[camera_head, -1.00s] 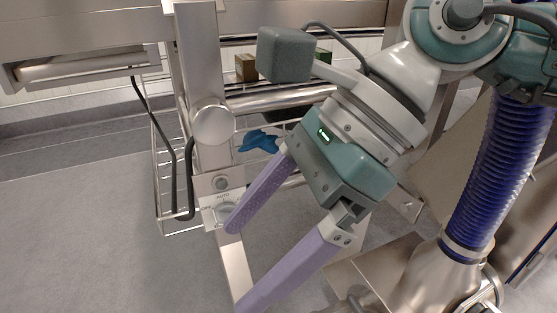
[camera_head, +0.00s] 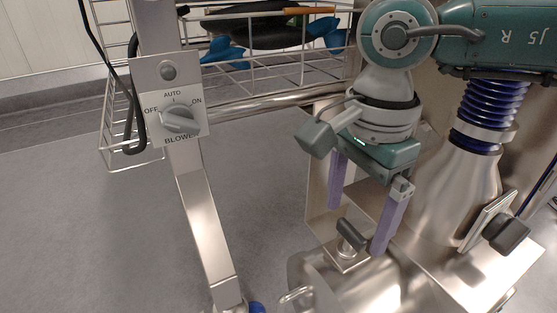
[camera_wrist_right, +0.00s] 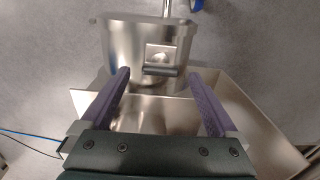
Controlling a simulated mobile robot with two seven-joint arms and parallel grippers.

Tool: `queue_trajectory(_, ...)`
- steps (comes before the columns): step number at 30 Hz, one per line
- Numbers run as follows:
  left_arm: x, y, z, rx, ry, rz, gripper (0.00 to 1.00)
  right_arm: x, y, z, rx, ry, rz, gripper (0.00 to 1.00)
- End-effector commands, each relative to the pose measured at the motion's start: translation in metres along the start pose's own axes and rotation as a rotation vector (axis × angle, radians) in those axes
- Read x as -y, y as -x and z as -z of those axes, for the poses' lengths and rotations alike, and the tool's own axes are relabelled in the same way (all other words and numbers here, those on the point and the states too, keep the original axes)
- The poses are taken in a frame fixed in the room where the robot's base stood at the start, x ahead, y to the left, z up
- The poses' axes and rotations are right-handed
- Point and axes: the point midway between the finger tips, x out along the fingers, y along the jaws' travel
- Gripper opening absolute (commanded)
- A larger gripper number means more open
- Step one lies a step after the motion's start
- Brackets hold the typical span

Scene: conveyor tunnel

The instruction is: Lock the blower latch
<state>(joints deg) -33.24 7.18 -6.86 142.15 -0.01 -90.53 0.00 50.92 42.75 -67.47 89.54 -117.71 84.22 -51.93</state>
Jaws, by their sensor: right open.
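The latch (camera_head: 350,235) has a dark, rounded handle on a small metal plate, fixed to the shiny steel housing (camera_head: 375,285) at the lower middle of the head view. My right gripper (camera_head: 356,230) is open, its purple fingers pointing down at the latch. In the right wrist view, the latch handle (camera_wrist_right: 159,71) lies crosswise between the open fingertips (camera_wrist_right: 159,76). No contact shows, and I cannot tell how far the tips are above it. My left gripper is not in view.
A BLOWER switch panel (camera_head: 175,115) with an OFF, AUTO, ON knob is on the left post. A wire basket (camera_head: 275,62) holds blue and dark items. A blue corrugated hose (camera_head: 490,105) and a second dark handle (camera_head: 505,235) are at right.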

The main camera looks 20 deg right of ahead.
Motion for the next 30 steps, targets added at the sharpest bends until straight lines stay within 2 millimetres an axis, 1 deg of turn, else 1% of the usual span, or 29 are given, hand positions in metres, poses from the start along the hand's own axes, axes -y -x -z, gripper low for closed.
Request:
queue_trajectory(1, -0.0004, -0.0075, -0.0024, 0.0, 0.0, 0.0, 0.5, -0.0001, -0.0104, -0.0004, 0.001, 0.0, -0.001, 0.95)
queue_trajectory(4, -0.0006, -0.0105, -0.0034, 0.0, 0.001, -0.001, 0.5, 0.0, -0.0168, -0.0003, 0.0, 0.001, -0.001, 0.95)
queue_trajectory(13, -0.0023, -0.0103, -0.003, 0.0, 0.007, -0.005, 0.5, 0.0001, -0.018, -0.0004, 0.001, 0.001, 0.0, 0.95)
queue_trajectory(14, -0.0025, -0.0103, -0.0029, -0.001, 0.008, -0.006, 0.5, 0.0001, -0.0179, -0.0004, 0.001, 0.001, 0.0, 0.94)
queue_trajectory(30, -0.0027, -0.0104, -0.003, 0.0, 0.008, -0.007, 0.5, 0.0001, -0.0177, -0.0004, 0.001, 0.0, 0.0, 0.33)
